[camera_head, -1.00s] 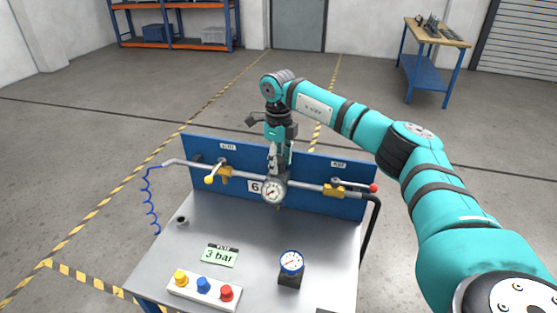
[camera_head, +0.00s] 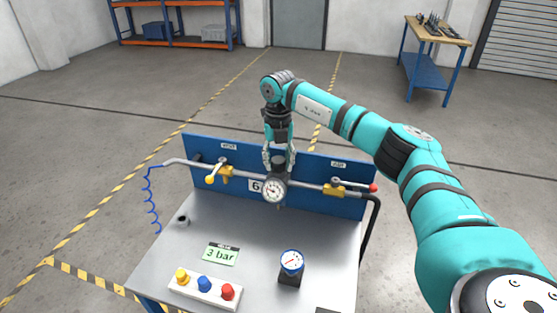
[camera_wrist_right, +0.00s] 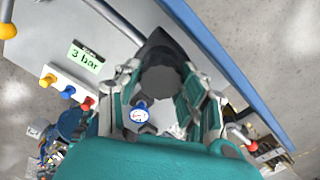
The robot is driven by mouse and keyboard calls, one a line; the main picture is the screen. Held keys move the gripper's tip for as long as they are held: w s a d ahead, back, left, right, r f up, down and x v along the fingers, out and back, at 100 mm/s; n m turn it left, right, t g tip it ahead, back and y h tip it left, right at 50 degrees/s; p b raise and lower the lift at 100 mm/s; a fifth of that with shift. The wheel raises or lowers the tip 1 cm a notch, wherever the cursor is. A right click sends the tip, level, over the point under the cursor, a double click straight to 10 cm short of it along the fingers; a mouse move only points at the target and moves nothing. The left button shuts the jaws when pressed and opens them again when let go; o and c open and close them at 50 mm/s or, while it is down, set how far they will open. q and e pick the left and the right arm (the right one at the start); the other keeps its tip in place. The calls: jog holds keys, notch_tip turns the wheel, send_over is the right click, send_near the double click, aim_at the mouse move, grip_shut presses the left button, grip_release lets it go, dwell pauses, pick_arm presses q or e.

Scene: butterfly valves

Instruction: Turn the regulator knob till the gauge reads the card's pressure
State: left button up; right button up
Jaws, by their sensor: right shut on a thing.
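The regulator gauge (camera_head: 274,190) is a round white dial on the pipe in front of the blue panel; its needle is too small to read surely. The green card (camera_head: 220,255) lies on the bench and reads "3 bar"; it also shows in the wrist view (camera_wrist_right: 86,59). My right gripper (camera_head: 279,167) points down just behind the gauge, shut on the regulator knob. My left gripper is not in view.
Yellow-handled (camera_head: 211,180) and red-handled (camera_head: 372,187) valves flank the gauge on the pipe. A blue-rimmed gauge on a black block (camera_head: 291,263) stands on the bench. A button box (camera_head: 205,290) sits at the front left. The bench middle is mostly clear.

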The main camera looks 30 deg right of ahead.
aim_at(278, 160)
jog(key=shift+m, duration=1.9)
jog(key=o, duration=0.9)
notch_tip(278, 160, up, 12)
